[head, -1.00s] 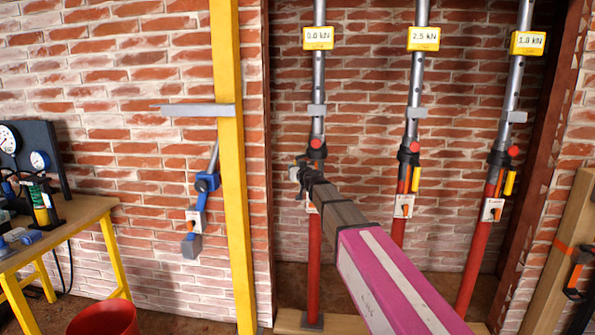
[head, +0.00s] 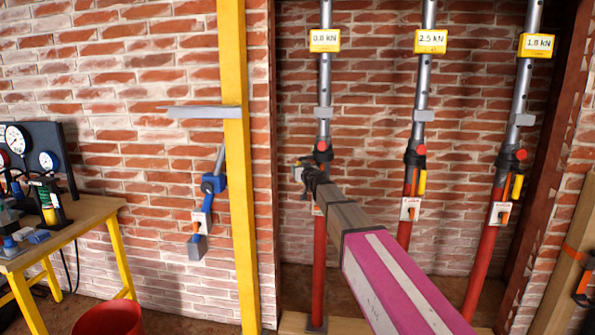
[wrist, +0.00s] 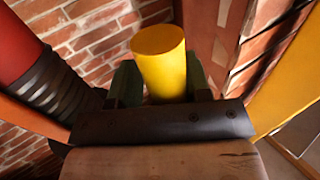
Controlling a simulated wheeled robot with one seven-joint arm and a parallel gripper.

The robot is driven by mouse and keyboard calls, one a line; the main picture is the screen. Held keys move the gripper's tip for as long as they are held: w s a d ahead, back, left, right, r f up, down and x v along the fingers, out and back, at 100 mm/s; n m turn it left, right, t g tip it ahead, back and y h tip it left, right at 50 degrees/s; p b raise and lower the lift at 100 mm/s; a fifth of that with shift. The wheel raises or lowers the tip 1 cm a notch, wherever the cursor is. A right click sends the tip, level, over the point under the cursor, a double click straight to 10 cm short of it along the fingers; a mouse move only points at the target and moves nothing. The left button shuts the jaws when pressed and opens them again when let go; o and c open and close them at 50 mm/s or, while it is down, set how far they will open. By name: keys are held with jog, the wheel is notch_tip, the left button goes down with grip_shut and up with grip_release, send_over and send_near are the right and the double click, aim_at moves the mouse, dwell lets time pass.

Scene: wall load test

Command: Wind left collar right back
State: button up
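The left prop (head: 319,255) has a red lower tube, a grey upper tube and a yellow load box (head: 325,41) that reads 0.8 kN. My arm reaches to its collar, which my gripper (head: 308,175) mostly hides in the head view. In the wrist view my gripper (wrist: 160,82) has its dark fingers on both sides of a yellow handle (wrist: 160,62) and looks shut on it. The red tube and its black threaded part (wrist: 58,92) show to the left there.
The middle prop (head: 405,234) reads 2.5 kN and the right prop (head: 484,250) reads 1.8 kN. A yellow post (head: 236,160) with a grey bracket stands left of the props. A bench (head: 75,222) with gauges and a red bucket (head: 108,320) are at far left.

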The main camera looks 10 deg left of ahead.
jog(key=shift+o, duration=1)
jog(key=shift+w+d, duration=0.2)
jog(key=shift+d, duration=0.05)
jog(key=shift+s+a, duration=0.1)
jog(key=shift+s+a, duration=0.15)
jog(key=v, duration=1)
jog(key=shift+s+d, duration=0.25)
jog(key=shift+s, duration=0.05)
